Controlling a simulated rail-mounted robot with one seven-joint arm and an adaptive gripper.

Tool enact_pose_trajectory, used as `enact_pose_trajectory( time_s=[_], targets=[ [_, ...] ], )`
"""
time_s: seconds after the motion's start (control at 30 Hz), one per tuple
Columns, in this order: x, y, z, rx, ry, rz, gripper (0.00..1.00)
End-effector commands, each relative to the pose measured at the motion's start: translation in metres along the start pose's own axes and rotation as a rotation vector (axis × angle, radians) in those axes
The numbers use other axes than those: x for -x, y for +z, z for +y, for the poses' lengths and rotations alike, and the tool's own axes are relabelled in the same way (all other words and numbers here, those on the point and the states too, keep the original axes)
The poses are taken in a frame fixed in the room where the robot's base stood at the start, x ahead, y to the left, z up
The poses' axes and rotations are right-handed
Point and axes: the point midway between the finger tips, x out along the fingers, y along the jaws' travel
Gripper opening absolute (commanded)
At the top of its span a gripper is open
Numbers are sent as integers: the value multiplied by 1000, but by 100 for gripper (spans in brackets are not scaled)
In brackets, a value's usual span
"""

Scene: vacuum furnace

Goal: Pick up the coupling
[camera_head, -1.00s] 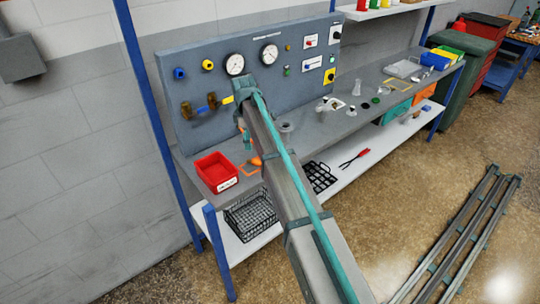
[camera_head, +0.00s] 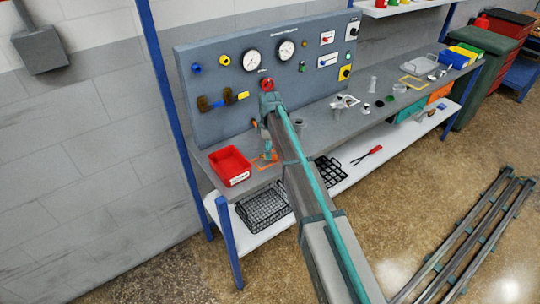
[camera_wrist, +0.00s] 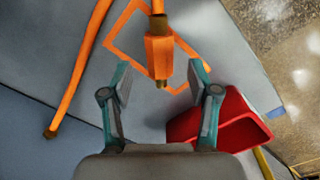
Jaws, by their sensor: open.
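The coupling (camera_wrist: 159,55) appears in the wrist view as an orange body with brass-coloured ends. It lies in line with the gap between my fingertips, and I cannot tell whether its tip is between them. An orange square outline (camera_wrist: 112,38) marks the grey bench behind it. My gripper (camera_wrist: 160,80) is open, with one finger on each side and no visible contact. In the head view my gripper (camera_head: 268,148) is low over the left part of the bench, beside the orange outline (camera_head: 262,162). My arm partly hides this area, and the coupling is too small to make out there.
A red bin (camera_head: 231,167) stands left of my gripper and shows close to the right finger in the wrist view (camera_wrist: 240,122). An orange hose (camera_wrist: 80,70) runs at the left there. The gauge panel (camera_head: 218,60) rises behind; a wire basket (camera_head: 263,208) sits on the lower shelf.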

Motion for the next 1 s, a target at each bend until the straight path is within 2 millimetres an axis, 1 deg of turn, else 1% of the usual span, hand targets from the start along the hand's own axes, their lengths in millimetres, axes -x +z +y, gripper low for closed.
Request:
enact_pose_trajectory(
  time_s=[0.1,0.2,0.3,0.47,0.57,0.6,0.83,1.0],
  targets=[
    [-13,1,-1,0,-2,-1,60],
    [-22,1,-1,1,-1,0,60],
    [-26,1,0,1,0,0,60],
    [-26,0,0,1,1,0,60],
    [-26,1,-1,1,0,0,45],
    [-26,1,-1,1,0,0,39],
    [-26,1,-1,1,0,0,0],
    [-26,1,0,1,0,0,0]
  ],
)
